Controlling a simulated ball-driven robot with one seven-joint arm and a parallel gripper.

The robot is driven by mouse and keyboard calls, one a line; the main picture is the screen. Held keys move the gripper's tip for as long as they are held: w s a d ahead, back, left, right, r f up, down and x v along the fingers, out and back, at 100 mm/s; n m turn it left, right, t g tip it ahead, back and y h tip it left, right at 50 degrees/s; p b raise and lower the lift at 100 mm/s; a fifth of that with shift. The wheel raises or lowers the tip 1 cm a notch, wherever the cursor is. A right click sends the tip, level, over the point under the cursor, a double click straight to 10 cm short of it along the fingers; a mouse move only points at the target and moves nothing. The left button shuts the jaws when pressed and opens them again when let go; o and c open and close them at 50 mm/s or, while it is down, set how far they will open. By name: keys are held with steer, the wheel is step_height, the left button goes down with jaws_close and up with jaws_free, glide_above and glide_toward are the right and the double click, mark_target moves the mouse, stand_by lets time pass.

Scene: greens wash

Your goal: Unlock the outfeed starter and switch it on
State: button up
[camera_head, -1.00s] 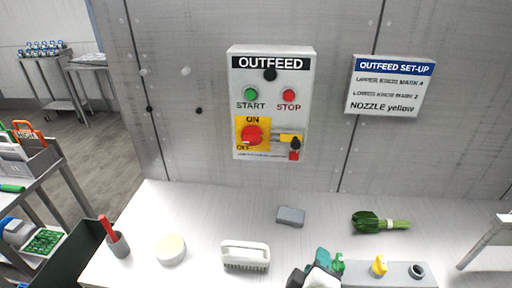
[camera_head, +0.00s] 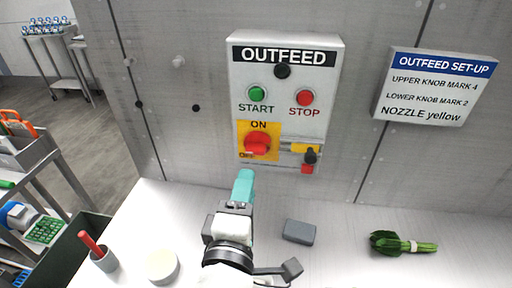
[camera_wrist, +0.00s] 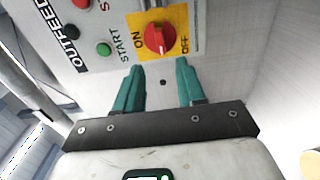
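The outfeed starter (camera_head: 325,75) is a light grey box on the wall, with a green START button (camera_head: 257,93) and a red STOP button (camera_head: 305,97). Its red rotary switch (camera_head: 257,143) sits on a yellow ON/OFF plate (camera_head: 265,126); it appears to point towards OFF. To its right is a yellow bar (camera_head: 299,147) with a black knob (camera_head: 311,157) and a red piece (camera_head: 307,169); whether it is locked is unclear. My gripper (camera_head: 244,173) is below the switch. In the wrist view my gripper (camera_wrist: 160,66) has its teal fingers apart, empty, with the switch (camera_wrist: 157,38) beyond.
A set-up sign (camera_head: 437,87) hangs at the right, reading upper knob mark 4, lower knob mark 2, nozzle yellow. On the counter are a grey block (camera_head: 299,232), bundled greens (camera_head: 391,243), a pale round item (camera_head: 162,266) and a grey cup (camera_head: 104,260) with a red item.

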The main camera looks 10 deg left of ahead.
mark_target(255, 153)
steer(key=w+p, duration=0.1)
steer(key=w, duration=0.9)
steer(key=shift+d+p, duration=0.2)
steer(key=shift+p, duration=0.15)
jaws_close()
